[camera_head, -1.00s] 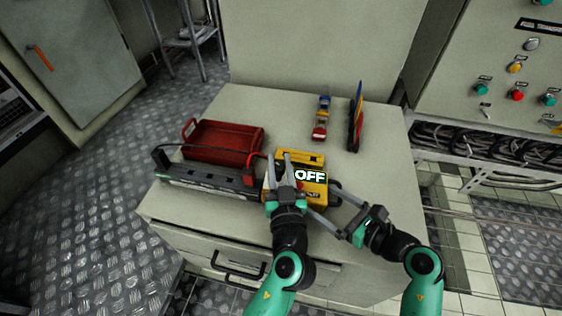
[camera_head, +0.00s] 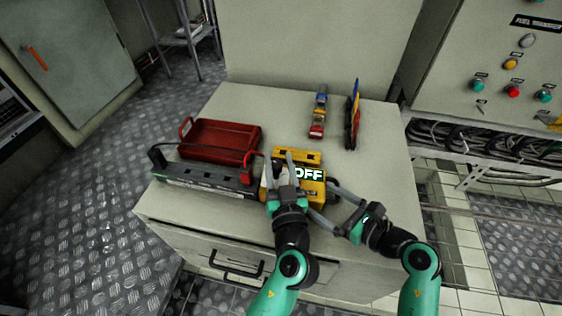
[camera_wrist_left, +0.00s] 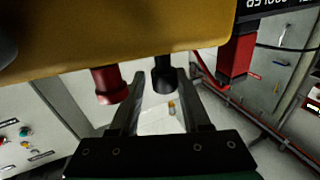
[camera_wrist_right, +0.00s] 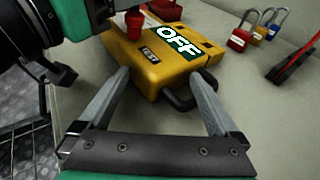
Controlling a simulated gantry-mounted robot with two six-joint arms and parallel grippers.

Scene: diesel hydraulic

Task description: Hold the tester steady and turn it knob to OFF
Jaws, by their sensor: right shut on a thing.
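The yellow tester (camera_head: 300,158) lies on the cabinet top with a label reading OFF (camera_head: 309,174). My left gripper (camera_head: 279,164) is over the tester's left part and hides some of it. In the left wrist view its fingers are open on either side of a black round part (camera_wrist_left: 163,74). A red round part (camera_wrist_left: 110,86) sits outside the fingers. I cannot tell which part is the knob. My right gripper (camera_head: 323,197) is at the tester's near right side, shut on the tester, whose black handle (camera_wrist_right: 188,96) shows between the fingers in the right wrist view.
A red tray (camera_head: 222,139) and a long grey device (camera_head: 200,179) with a red clamp lie left of the tester. The cabinet top's right side (camera_head: 388,150) is clear.

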